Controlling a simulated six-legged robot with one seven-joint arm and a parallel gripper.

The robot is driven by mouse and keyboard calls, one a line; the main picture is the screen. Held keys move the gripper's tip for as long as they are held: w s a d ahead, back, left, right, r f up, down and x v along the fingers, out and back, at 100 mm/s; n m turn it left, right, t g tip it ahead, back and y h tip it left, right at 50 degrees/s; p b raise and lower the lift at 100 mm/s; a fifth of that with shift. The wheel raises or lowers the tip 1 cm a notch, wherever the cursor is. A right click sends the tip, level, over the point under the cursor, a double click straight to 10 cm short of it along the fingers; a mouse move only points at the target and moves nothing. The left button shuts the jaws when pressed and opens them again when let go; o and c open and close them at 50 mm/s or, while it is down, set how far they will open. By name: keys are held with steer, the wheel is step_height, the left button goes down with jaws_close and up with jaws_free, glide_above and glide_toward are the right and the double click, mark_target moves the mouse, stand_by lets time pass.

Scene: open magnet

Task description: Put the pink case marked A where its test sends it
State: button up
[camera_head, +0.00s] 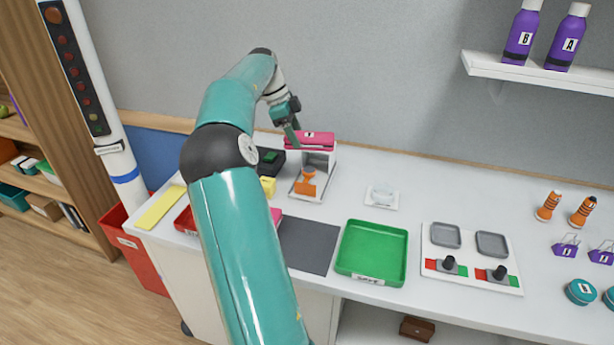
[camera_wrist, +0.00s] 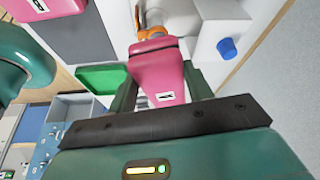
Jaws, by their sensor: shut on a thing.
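A pink case (camera_head: 318,137) with a small black-and-white label is between the fingers of my gripper (camera_head: 295,138), at the top of a white stand (camera_head: 326,160). In the wrist view the case (camera_wrist: 158,68) lies between the two dark fingers of my gripper (camera_wrist: 163,92), which is shut on it. The label's letter is too small to read. I cannot tell whether the case touches the stand. An orange piece (camera_head: 306,188) sits low at the stand. A second pink case (camera_wrist: 45,8) lies on the dark mat's side; my arm mostly hides it in the head view.
A green tray (camera_head: 345,262) with a label sits right of a dark mat (camera_head: 308,246). A red bin (camera_head: 146,262) stands on the floor at left. A panel with two grey pads (camera_head: 446,235) and black knobs is at right. Purple bottles (camera_head: 520,40) stand on the shelf.

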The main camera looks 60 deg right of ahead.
steer(key=shift+r, duration=0.6)
